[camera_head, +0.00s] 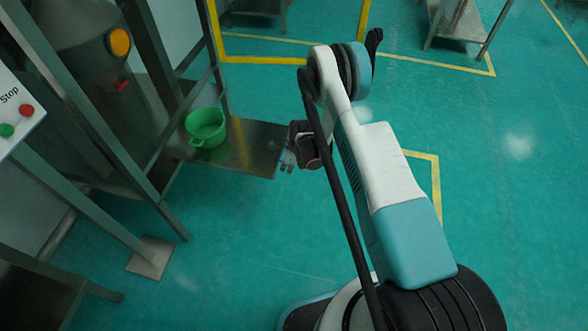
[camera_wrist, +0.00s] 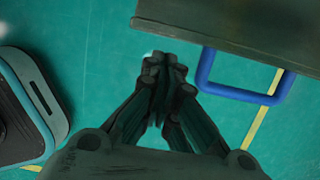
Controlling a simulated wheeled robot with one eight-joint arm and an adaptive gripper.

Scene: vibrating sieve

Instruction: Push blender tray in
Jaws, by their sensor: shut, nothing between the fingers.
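The metal tray (camera_head: 252,150) sticks out from the machine frame on the left in the head view. A green bowl (camera_head: 206,127) stands on it. In the wrist view the tray's dark edge (camera_wrist: 230,24) crosses the upper right, with a blue handle (camera_wrist: 246,94) on it. My gripper (camera_head: 287,165) is at the tray's outer right end. In the wrist view my gripper (camera_wrist: 165,62) has its fingertips together and empty, just outside the tray edge and left of the handle. I cannot tell whether the fingertips touch the tray.
The machine's metal frame (camera_head: 82,90) stands at the left, with a control box (camera_head: 16,112) bearing red and green buttons. Metal tables (camera_head: 456,22) stand at the back. Yellow lines mark the teal floor (camera_head: 500,200), which is clear at the right.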

